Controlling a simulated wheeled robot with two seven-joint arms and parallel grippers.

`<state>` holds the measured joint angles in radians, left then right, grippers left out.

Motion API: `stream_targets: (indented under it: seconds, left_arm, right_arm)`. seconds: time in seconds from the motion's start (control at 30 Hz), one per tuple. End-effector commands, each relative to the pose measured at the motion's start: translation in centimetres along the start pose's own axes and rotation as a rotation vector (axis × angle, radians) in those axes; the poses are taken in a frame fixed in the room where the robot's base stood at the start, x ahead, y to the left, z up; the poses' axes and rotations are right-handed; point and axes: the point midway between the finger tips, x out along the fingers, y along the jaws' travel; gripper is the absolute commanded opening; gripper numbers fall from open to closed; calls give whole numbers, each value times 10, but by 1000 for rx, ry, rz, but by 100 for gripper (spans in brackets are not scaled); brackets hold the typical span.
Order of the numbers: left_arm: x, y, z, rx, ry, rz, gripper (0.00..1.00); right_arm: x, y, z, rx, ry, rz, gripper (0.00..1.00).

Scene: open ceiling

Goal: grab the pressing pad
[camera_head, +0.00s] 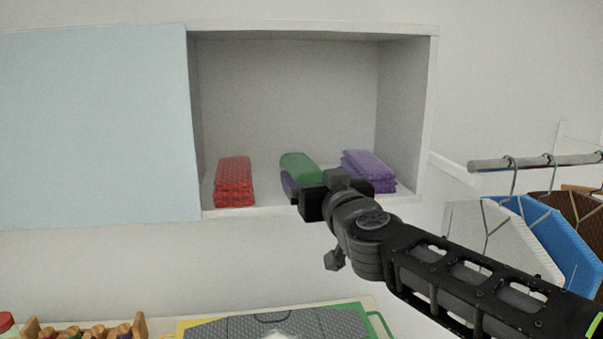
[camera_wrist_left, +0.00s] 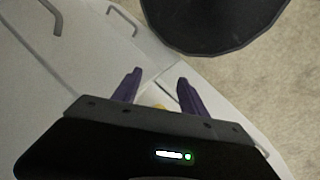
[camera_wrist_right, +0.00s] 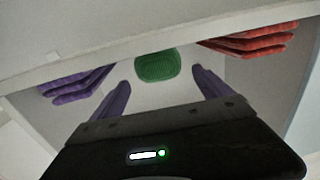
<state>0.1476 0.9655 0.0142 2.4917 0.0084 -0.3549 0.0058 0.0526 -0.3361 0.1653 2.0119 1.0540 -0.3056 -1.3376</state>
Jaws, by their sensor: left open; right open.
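A green pad (camera_head: 301,166), the likely pressing pad, lies on the floor of an open white wall cabinet (camera_head: 316,30), between a red stack and a purple stack. My right gripper (camera_head: 289,184) reaches to the cabinet's front in front of the green pad and partly hides it. In the right wrist view the green pad (camera_wrist_right: 157,66) shows beyond and between the open purple fingers (camera_wrist_right: 161,80), with nothing held. My left gripper (camera_wrist_left: 160,77) is open and empty over a white surface, outside the head view.
A red folded stack (camera_head: 234,181) lies left of the green pad and a purple stack (camera_head: 369,171) right. A pale blue panel (camera_head: 95,120) covers the left side. Hangers (camera_head: 510,215) hang from a rail at right. A grey board (camera_head: 225,328) lies below.

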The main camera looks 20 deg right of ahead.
Motion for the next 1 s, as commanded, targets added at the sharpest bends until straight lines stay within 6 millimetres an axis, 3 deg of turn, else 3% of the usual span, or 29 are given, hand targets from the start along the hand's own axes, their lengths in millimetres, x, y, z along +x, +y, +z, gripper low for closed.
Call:
stream_targets:
  seconds: [0.2, 0.57, 0.83, 1.0]
  left_arm:
    - [2, 0, -1, 1, 1, 1, 51]
    - [2, 0, -1, 1, 1, 1, 51]
    - [4, -1, -1, 1, 2, 2, 51]
    - [4, -1, -1, 1, 2, 2, 51]
  right_arm:
    - [20, 0, 1, -1, 0, 0, 89]
    - [25, -1, 1, -1, -2, 0, 89]
    - [63, -2, 0, 1, -2, -1, 89]
    - [72, -2, 0, 0, -1, 0, 89]
